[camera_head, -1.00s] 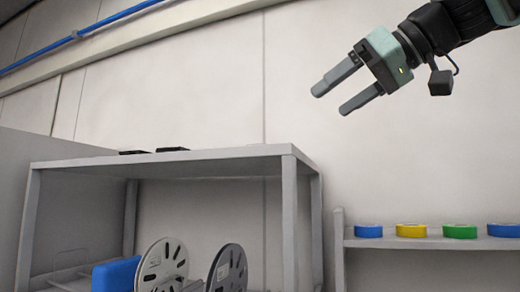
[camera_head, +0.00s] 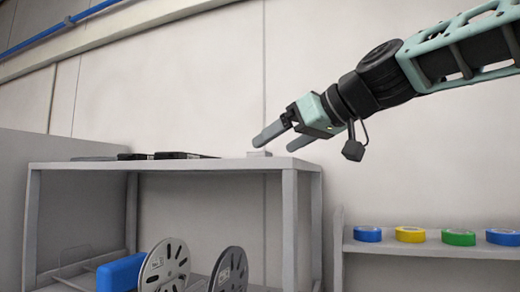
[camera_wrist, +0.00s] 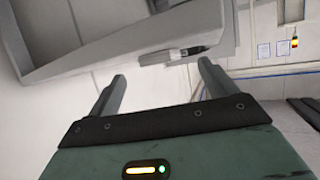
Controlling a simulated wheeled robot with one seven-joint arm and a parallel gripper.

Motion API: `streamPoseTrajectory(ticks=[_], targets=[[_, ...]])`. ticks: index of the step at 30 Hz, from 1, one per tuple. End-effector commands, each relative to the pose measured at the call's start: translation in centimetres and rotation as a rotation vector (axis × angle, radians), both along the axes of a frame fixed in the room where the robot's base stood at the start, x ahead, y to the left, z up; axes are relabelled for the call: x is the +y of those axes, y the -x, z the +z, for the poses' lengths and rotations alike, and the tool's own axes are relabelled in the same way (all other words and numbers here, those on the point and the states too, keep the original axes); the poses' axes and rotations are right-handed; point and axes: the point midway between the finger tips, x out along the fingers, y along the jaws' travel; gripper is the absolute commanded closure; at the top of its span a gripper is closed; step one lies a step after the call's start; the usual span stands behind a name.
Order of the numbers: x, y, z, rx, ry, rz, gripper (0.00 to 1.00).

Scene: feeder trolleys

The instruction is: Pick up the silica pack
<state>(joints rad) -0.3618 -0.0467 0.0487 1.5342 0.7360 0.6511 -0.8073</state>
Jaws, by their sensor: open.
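A small pale grey-white block, which looks like the silica pack (camera_head: 259,153), lies on the top board of the grey trolley, near its right end. My gripper (camera_head: 274,145) is open and empty, angled down to the left. Its left fingertip appears just above the pack in the head view; I cannot tell whether they touch. In the wrist view, a small pale object, probably the same pack (camera_wrist: 155,57), shows beyond the gap between my open fingers (camera_wrist: 161,70), beside a dark item.
The trolley top (camera_head: 225,165) also holds several flat dark items (camera_head: 180,156) to the left. Below are a blue box (camera_head: 120,273) and two reels (camera_head: 165,265). A right-hand shelf (camera_head: 430,246) carries coloured rolls (camera_head: 410,234). A wall stands behind.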

Motion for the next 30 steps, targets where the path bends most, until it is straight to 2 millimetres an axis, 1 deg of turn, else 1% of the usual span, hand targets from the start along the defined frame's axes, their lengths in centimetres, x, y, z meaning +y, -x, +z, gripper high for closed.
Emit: streamPoseTrajectory(ticks=[1,7,10,16,17,18,20,21,22,30], targets=[[0.6,-0.5,0.3,0.005,0.001,0.002,0.16],[2.3,-2.0,-0.9,0.003,0.001,0.001,0.16],[2.6,-2.3,-1.2,0.001,0.001,0.001,0.16],[2.6,-2.3,-1.3,0.0,0.0,0.0,0.16],[2.6,-2.3,-1.3,0.0,0.0,0.0,0.18],[2.6,-2.3,-1.3,0.0,0.0,0.0,0.3],[2.6,-2.3,-1.3,0.0,0.0,0.0,0.46],[2.6,-2.3,-1.3,0.0,0.0,0.0,0.57],[2.6,-2.3,-1.3,0.0,0.0,0.0,0.66],[2.6,-2.3,-1.3,0.0,0.0,0.0,0.67]])
